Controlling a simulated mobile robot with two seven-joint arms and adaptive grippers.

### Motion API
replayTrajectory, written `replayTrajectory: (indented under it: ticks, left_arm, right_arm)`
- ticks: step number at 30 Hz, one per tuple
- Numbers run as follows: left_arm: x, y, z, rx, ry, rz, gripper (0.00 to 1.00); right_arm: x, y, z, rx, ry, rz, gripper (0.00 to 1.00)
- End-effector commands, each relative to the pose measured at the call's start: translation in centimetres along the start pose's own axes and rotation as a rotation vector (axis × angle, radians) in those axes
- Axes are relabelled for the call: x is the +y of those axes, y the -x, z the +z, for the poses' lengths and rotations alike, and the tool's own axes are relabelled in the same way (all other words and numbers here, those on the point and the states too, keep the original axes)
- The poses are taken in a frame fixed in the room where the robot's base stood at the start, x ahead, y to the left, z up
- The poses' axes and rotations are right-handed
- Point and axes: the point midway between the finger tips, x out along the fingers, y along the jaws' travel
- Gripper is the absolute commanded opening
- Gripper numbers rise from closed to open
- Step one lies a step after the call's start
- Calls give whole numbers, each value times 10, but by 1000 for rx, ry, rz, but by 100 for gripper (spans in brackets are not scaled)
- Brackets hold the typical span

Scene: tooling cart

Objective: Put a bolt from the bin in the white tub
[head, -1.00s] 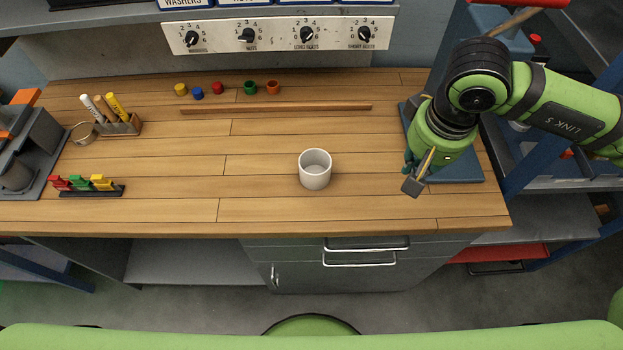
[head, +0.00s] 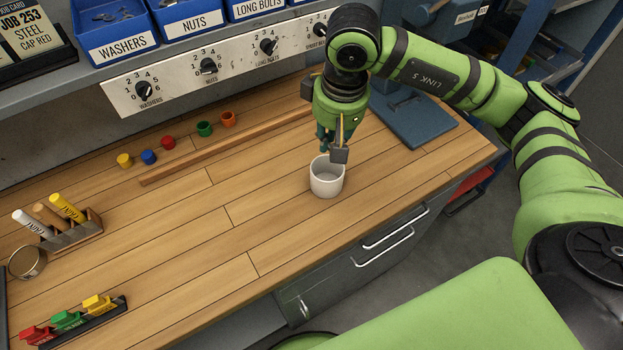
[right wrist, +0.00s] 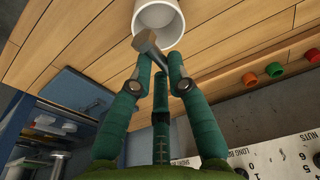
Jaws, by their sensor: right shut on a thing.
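The white tub (head: 327,186) stands upright on the wooden bench top in the head view. Its mouth and rim also show at the top of the right wrist view (right wrist: 175,20). My right gripper (head: 326,143) points down just above the tub's far rim. In the right wrist view its green fingers (right wrist: 160,62) are shut on a grey bolt (right wrist: 147,42). The bolt's head points away from the palm and overlaps the tub's rim in that picture. I cannot tell whether it is over the opening. My left gripper is out of view.
Blue bins stand on the shelf at the back, among them the long bolts bin (head: 257,10). A wooden strip (head: 225,150) and several coloured caps lie behind the tub. A marker holder (head: 75,235) is at the left. The bench is clear left of the tub.

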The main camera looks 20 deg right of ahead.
Motion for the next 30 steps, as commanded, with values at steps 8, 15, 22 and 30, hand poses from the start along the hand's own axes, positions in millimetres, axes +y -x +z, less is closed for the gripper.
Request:
replayTrajectory:
  ticks: [8, 15, 22, 30]
  left_arm:
    - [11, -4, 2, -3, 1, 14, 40]
    - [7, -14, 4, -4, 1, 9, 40]
    - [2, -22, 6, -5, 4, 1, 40]
    - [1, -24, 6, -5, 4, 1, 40]
  right_arm:
    - [15, -5, -8, -12, 31, -7, 0]
    - [16, -28, -5, -13, 33, -8, 0]
    - [16, -52, -2, -13, 32, -8, 0]
    - [16, -62, -1, -11, 31, -8, 0]
